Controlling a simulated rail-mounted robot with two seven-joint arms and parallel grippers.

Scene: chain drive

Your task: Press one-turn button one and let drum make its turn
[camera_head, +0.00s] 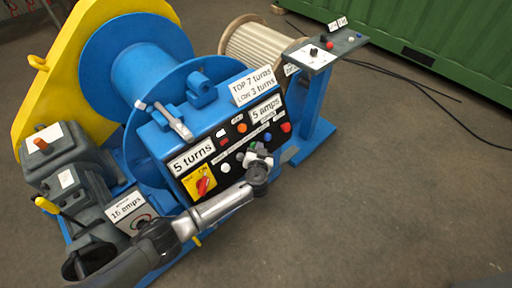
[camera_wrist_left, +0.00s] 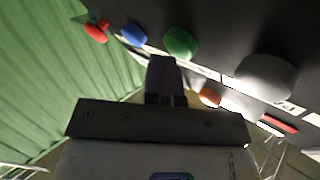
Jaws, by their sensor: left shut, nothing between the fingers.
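The blue drum (camera_head: 150,72) stands behind the black control panel (camera_head: 213,165). The panel carries a green button (camera_head: 267,137), a red button (camera_head: 286,127) and white buttons, one of them a white button (camera_head: 225,168) at the lower left. I cannot read which is one-turn button one. My left gripper (camera_head: 259,156) is shut and empty, in front of the panel's middle. In the left wrist view its fingers (camera_wrist_left: 165,77) point at the panel between the green button (camera_wrist_left: 180,43) and an orange button (camera_wrist_left: 210,97), with a large white button (camera_wrist_left: 266,77) to the right. I cannot tell whether they touch anything.
A red rotary switch on yellow (camera_head: 200,183) sits at the panel's left. A small control stand (camera_head: 325,50) is behind right. Open floor (camera_head: 400,190) lies to the right.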

